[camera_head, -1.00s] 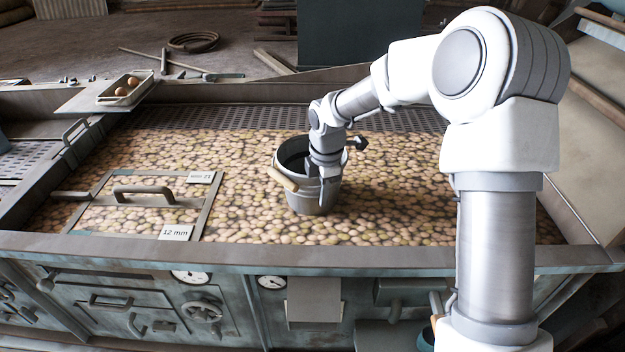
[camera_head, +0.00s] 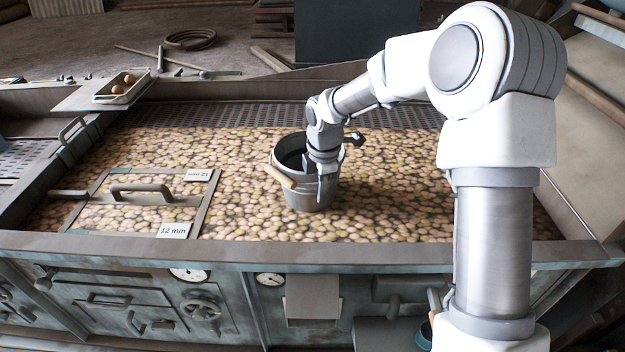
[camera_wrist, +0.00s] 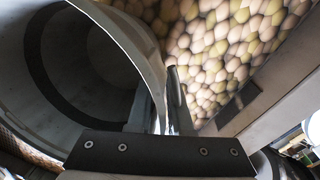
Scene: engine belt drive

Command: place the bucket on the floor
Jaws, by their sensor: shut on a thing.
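The grey metal bucket (camera_head: 311,190) with a wooden-gripped handle (camera_head: 281,177) is upright over the bed of round, potato-like produce (camera_head: 240,215) in the big machine. I cannot tell whether its base touches the produce. My gripper (camera_head: 321,180) is shut on the bucket's rim at its near right side. In the wrist view the bucket's wall (camera_wrist: 150,55) runs between the fingers of my gripper (camera_wrist: 172,125), and the dark inside of the bucket shows at left, looking empty where visible.
A framed panel (camera_head: 205,215) with a bar handle and a "12 mm" label lies left of the bucket. The machine's front edge (camera_head: 250,250) runs across below. A small tray (camera_head: 122,88) with round items sits at back left. Open floor (camera_head: 95,48) with a coiled hose (camera_head: 190,39) lies beyond.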

